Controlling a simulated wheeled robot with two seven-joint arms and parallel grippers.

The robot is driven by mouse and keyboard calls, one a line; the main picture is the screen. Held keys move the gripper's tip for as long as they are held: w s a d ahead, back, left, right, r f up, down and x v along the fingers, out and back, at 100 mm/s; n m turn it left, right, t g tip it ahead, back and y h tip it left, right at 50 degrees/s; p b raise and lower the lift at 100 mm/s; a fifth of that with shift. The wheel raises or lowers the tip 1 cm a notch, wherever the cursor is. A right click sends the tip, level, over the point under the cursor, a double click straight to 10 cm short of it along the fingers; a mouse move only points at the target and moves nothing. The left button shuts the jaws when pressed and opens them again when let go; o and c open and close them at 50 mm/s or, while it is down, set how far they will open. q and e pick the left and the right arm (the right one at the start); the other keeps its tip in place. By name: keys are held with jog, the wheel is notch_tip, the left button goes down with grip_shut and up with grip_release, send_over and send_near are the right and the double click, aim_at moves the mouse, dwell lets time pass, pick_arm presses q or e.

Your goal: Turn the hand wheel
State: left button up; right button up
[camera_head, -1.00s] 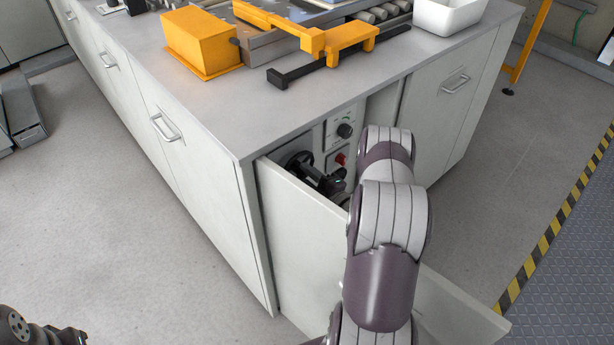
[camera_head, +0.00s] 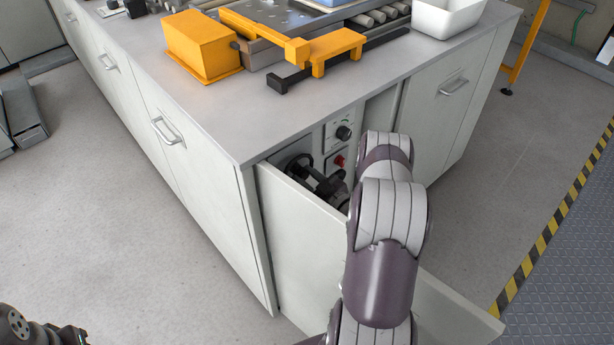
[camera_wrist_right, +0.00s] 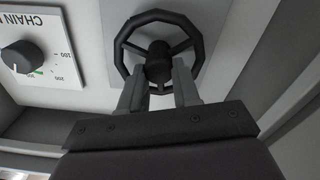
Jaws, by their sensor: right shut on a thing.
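The hand wheel (camera_wrist_right: 202,32) is a dark, spoked ring with a round hub, on a light panel inside the open cabinet. In the head view, the hand wheel (camera_head: 294,162) shows partly behind the open door. My right gripper (camera_wrist_right: 160,72) is shut on the hand wheel, its two grey fingers on either side of the hub and lower spoke. In the head view, my right gripper (camera_head: 322,185) is partly hidden by the door and my arm. My left gripper (camera_head: 72,334) shows only in part at the bottom left corner, away from the cabinet; its jaws are unclear.
A black knob (camera_head: 344,132) and a red button (camera_head: 339,161) are beside the wheel. Above is the grey worktop (camera_head: 225,115) with an orange clamp-like device (camera_head: 335,47).

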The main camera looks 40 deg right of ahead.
jog(key=m, duration=0.4)
jog(key=shift+d+m+p, duration=0.1)
jog(key=shift+m+p, duration=0.2)
jog(key=shift+p, duration=0.1)
jog(key=shift+m, duration=1.6)
jog(key=shift+f+m, duration=0.1)
jog(key=shift+m, duration=0.2)
jog(key=o, duration=1.1)
jog(key=shift+d, duration=0.1)
jog(key=shift+c, duration=0.2)
jog(key=s+d+p, duration=0.1)
jog(key=s, duration=1.1)
jog(key=shift+s+p, duration=0.35)
